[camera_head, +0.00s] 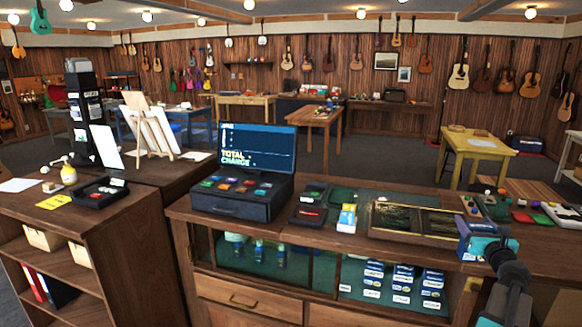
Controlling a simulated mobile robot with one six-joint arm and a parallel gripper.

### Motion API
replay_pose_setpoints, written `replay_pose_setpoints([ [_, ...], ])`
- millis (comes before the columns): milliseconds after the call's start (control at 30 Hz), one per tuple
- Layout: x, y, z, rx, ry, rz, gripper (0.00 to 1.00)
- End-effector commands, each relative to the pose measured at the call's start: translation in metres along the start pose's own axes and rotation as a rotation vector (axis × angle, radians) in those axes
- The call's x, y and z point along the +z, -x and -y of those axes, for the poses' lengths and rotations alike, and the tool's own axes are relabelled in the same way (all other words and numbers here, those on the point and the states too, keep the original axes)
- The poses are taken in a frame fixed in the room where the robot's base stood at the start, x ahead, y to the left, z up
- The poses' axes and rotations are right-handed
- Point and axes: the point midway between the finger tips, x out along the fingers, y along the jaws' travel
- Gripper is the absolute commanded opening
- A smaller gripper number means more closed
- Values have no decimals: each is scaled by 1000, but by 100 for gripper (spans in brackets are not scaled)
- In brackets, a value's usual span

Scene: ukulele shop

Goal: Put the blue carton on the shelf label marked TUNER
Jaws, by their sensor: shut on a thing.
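My gripper (468,240) is at the lower right, over the front edge of the wooden counter. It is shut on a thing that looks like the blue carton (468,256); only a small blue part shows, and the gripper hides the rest. The shelf labels (372,294) are small white strips in front of blue packs inside the glass-fronted case. Their lettering is too small to tell which reads TUNER.
A blue, white and yellow box (347,218) stands on the counter (330,245) beside a black tray (310,213). A wood-framed case (415,220) and a cash register (243,190) are also there. Drawers (248,299) lie below the glass case.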

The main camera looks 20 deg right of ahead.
Motion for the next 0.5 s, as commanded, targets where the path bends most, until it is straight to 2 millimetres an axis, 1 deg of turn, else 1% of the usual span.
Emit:
replay_pose_setpoints([
  [33,-4,-2,-13,23,-1,0,41],
  [67,-7,-4,-20,35,-1,-1,41],
  [100,-11,-6,-33,61,-1,-2,41],
  [167,-17,-9,-51,96,-1,-1,41],
  [200,-22,-10,-67,127,-2,-1,41],
  [333,-36,-14,-116,221,-2,-2,41],
  [467,-50,-14,-164,318,-2,-1,41],
  [500,-55,-14,-179,348,-1,-1,41],
])
